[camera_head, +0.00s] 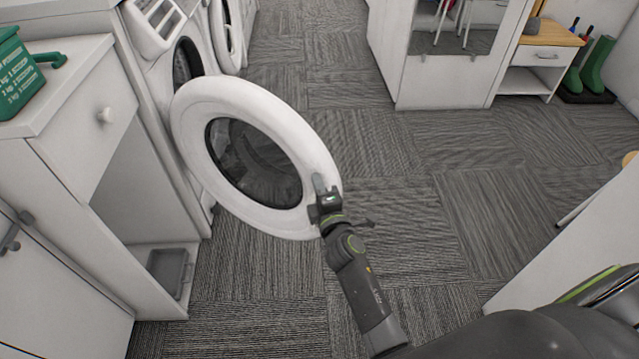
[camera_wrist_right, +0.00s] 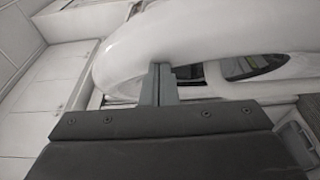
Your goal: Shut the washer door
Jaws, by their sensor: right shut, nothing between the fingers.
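The washer door (camera_head: 310,150) is a round white ring with a dark glass middle. It stands swung open, out from the front of the white washer (camera_head: 160,62) at the left. My right gripper (camera_head: 321,185) is shut and empty at the door's right rim, on the side away from the washer. In the right wrist view its closed fingers (camera_wrist_right: 158,82) reach up to the white door ring (camera_wrist_right: 200,35); I cannot tell whether they touch it. My left gripper is not in view.
A white cabinet (camera_head: 85,85) with a round knob stands left of the washer, with a green box (camera_head: 15,75) on top. A second round-doored machine (camera_head: 226,30) stands behind. Carpet floor (camera_head: 420,190) is clear right of the door. A white panel (camera_head: 580,250) stands at the right.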

